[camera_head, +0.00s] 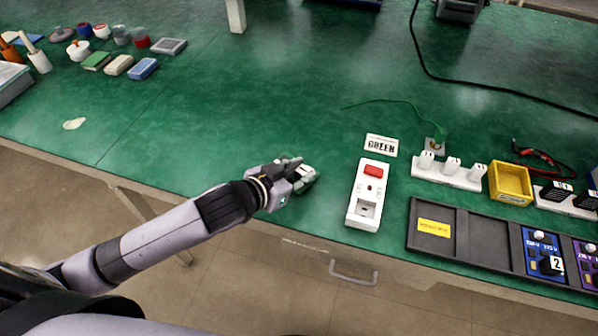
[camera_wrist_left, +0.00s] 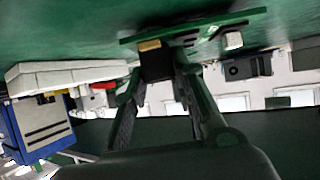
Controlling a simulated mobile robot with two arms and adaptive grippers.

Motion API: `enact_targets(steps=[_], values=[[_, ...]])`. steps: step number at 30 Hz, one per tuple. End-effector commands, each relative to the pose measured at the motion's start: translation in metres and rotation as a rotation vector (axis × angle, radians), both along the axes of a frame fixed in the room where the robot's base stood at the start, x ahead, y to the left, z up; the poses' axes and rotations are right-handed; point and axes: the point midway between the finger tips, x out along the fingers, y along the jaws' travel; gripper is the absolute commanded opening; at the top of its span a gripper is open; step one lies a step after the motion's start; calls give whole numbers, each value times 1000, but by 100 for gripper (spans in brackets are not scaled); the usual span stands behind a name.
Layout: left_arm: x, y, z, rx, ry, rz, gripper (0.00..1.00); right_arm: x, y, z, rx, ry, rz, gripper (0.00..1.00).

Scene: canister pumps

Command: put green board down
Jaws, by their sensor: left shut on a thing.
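My left gripper (camera_head: 300,170) is over the front part of the green bench, left of the white socket box with a red switch. In the left wrist view its fingers (camera_wrist_left: 168,62) are closed on the green board (camera_wrist_left: 205,28), a thin flat plate with a gold edge piece and small parts on it. In the head view the gripper mostly hides the board. My right gripper is not in view.
A plug strip (camera_head: 447,172), a yellow bin (camera_head: 510,184) and a black tray (camera_head: 475,238) are further right.

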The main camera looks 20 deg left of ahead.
Motion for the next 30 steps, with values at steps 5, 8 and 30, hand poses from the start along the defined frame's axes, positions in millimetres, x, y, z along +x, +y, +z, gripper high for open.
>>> enact_targets(steps=[5, 8, 30], values=[[0, 0, 1, 0, -1, 0, 0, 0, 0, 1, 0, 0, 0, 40], [0, 0, 0, 0, 0, 0, 0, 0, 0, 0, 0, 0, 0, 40], [0, 0, -11, 0, -1, 0, 30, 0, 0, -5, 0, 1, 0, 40]])
